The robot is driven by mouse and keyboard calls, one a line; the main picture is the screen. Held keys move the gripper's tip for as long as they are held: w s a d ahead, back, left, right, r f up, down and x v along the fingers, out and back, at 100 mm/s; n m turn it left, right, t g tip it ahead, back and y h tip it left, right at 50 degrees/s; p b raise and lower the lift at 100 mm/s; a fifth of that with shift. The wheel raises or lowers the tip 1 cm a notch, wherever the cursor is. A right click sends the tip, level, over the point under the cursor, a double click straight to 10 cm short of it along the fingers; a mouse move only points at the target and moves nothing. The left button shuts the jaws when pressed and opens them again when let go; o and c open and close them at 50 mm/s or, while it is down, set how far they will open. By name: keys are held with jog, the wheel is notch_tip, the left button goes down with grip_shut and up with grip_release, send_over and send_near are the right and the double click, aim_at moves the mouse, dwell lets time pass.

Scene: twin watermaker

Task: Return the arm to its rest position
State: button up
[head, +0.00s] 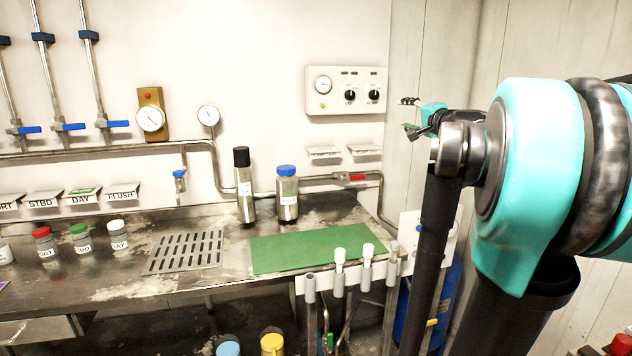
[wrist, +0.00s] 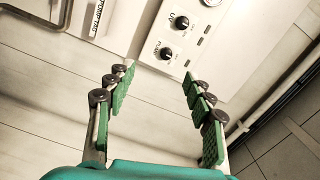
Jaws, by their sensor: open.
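My gripper (head: 410,115) shows at the right of the head view, raised in front of the wall and pointing left, at the end of my teal and black arm. In the wrist view my gripper (wrist: 158,105) is open, its green-padded fingers wide apart with nothing between them. Beyond the fingers is the white control panel (wrist: 190,45) with two black knobs. The same control panel (head: 346,91) is on the back wall in the head view, left of my gripper and apart from it.
The steel counter (head: 120,262) holds a green mat (head: 300,250), a drain grate (head: 185,252), a black-topped cylinder (head: 245,190), a blue-capped bottle (head: 287,200) and small capped jars. White-topped pipes (head: 340,272) stand at the counter's front. A blue tank (head: 412,310) is behind my arm.

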jog(key=s+a+f+n+g, duration=0.3)
jog(key=s+a+f, duration=0.15)
jog(key=f, duration=0.45)
jog(key=s+a+f+n+g, duration=0.2)
jog(key=s+a+f, duration=0.25)
jog(key=f, duration=0.55)
jog(key=s+a+f+n+g, duration=0.3)
jog(key=s+a+f, duration=0.15)
jog(key=f, duration=0.45)
jog(key=s+d+f+n+g+h, duration=0.2)
jog(key=s+f, duration=0.8)
jog(key=s+d+f+n+g+h, duration=0.2)
jog(key=s+d+f+h, duration=0.1)
jog(key=s+f, duration=0.7)
jog(key=shift+s+d+f+g, duration=0.2)
jog(key=shift+s+f+g, duration=0.1)
jog(key=shift+f+g, duration=0.15)
